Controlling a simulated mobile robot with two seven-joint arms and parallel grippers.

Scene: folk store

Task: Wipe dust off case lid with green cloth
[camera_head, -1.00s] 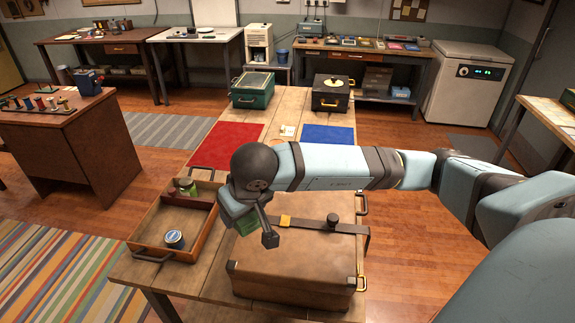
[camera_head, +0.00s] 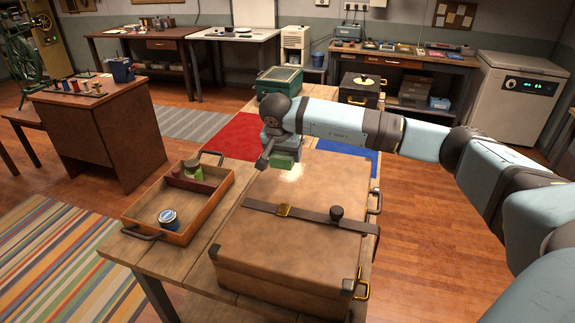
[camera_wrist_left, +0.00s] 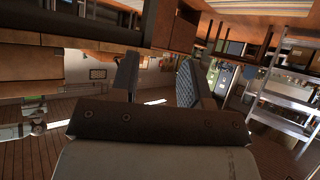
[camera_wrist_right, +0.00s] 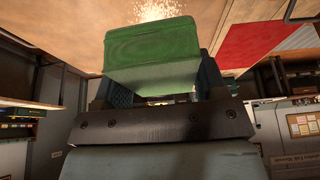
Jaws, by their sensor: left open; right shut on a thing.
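The tan case (camera_head: 290,240) lies shut on the wooden table, with a dark strap and brass buckle across its lid. A pale patch of dust (camera_head: 291,172) shows on the far part of the lid, and it also shows in the right wrist view (camera_wrist_right: 150,8). My right gripper (camera_head: 276,155) is shut on the green cloth (camera_head: 285,161), a folded block that fills the right wrist view (camera_wrist_right: 152,50). The cloth is at the far part of the lid, beside the dust; I cannot tell whether it touches. My left gripper (camera_wrist_left: 168,85) is open and empty, away from the case.
A green box (camera_head: 279,80) and a black box (camera_head: 361,89) stand at the far end.

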